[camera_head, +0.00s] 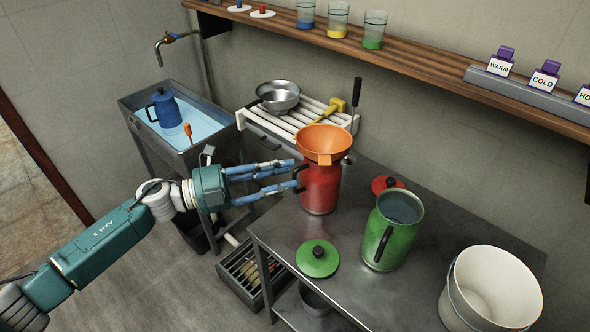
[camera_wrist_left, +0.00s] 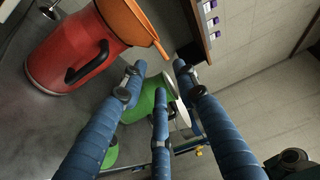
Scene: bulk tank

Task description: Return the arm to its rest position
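My left gripper (camera_head: 292,173), with long blue fingers, reaches in from the left beside the red can (camera_head: 320,190) on the metal table. An orange funnel (camera_head: 324,142) sits in the can's mouth. The left wrist view shows the fingers (camera_wrist_left: 160,76) spread with nothing held between them. The red can (camera_wrist_left: 72,55) and its black handle are to the left of the fingers there, and I cannot tell whether a finger touches it. My right gripper is not in view.
The metal table (camera_head: 345,237) also holds an open green can (camera_head: 400,240), a green lid (camera_head: 317,259), a red lid (camera_head: 381,184) and a white bucket (camera_head: 495,285). A sink (camera_head: 140,100) with a blue jug (camera_head: 167,108) stands left. A wooden shelf (camera_head: 420,62) runs above.

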